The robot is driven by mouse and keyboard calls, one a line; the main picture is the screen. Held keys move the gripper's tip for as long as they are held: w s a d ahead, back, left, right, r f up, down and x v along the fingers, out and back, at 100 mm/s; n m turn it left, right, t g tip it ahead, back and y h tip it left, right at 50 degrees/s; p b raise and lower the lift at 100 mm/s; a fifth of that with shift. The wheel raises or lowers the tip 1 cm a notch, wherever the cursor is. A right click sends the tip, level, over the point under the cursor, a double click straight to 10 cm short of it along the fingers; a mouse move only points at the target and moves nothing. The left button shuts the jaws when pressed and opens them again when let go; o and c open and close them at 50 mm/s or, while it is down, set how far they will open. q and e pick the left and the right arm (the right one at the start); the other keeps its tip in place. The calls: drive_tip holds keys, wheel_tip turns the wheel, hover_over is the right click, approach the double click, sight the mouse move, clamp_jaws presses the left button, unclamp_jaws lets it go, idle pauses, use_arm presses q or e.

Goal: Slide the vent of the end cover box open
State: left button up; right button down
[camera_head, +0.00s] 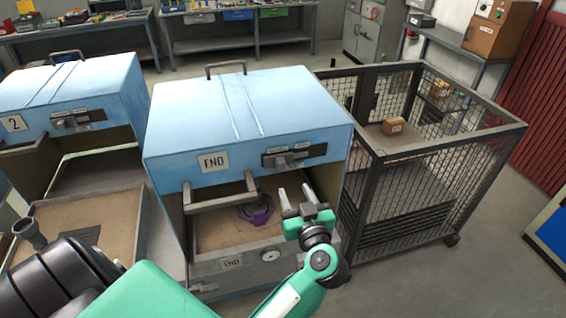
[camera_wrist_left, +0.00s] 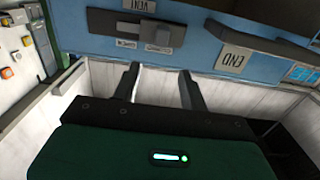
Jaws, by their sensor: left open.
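The end cover box (camera_head: 180,125) is light blue, with an END label and an open front. Its vent slide (camera_head: 294,154) is a dark plate with a grey knob at the right of the front face. In the left wrist view the vent slide (camera_wrist_left: 110,24) appears upside down, with its knob (camera_wrist_left: 160,38) near the top centre. My left gripper (camera_head: 294,193) is open, with two fingers apart and nothing between them. It is just below the vent slide, and its fingers (camera_wrist_left: 158,80) point toward the box face without touching the knob. My right gripper is not in view.
A purple part (camera_head: 259,213) lies inside the box. A grey handle bar (camera_head: 220,193) juts out at the opening, left of my gripper. A similar blue box marked 2 (camera_head: 70,95) stands left. A wire-mesh cage cart (camera_head: 430,190) stands close at right.

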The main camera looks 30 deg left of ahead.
sight(282, 164)
use_arm(q)
drive_tip(key=p+x, duration=0.2)
drive_tip(key=x, duration=0.8)
drive_tip(key=shift+r, duration=0.1)
drive_tip(key=shift+w+a, duration=0.4)
drive_tip(key=shift+a, duration=0.1)
drive_tip(key=shift+w+a, duration=0.1)
clamp_jaws()
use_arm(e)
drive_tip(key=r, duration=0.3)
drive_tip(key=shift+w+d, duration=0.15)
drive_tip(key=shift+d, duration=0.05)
